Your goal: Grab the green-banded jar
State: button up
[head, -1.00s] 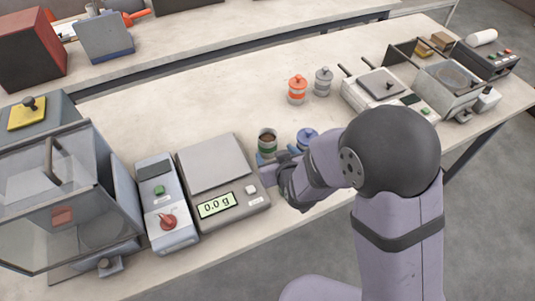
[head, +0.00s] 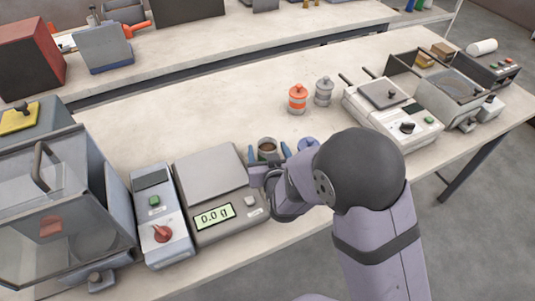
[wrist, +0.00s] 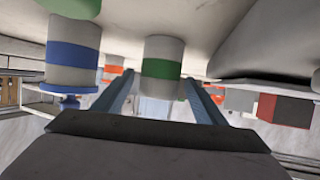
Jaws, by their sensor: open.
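The green-banded jar (wrist: 162,48) is grey with a green band and appears upside down in the wrist view. It stands between and just ahead of the two fingers. In the head view this jar (head: 267,143) is lidless with brown contents, and its band is hidden. My gripper (head: 268,155) is open with one blue finger on each side of the jar. The open fingers also show in the wrist view (wrist: 162,84). Whether they touch the jar I cannot tell.
A blue-banded jar (wrist: 72,62) stands close beside; its blue lid (head: 307,143) shows by my arm. A scale (head: 210,175) reading 0.0 g is just left. Orange (head: 297,101) and grey (head: 323,92) jars stand farther back. A green rounded object (wrist: 75,7) is at the wrist view's upper edge.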

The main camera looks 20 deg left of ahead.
aim_at(266, 145)
jog(key=shift+w, duration=0.15)
jog(key=shift+p+x, duration=0.9)
jog(key=shift+x, duration=1.6)
jog(key=shift+f, duration=0.15)
jog(key=shift+c, duration=0.6)
jog(key=c, duration=1.3)
jog(key=shift+c, duration=0.2)
notch_tip(266, 145, up, 10)
jog(key=b, duration=0.1)
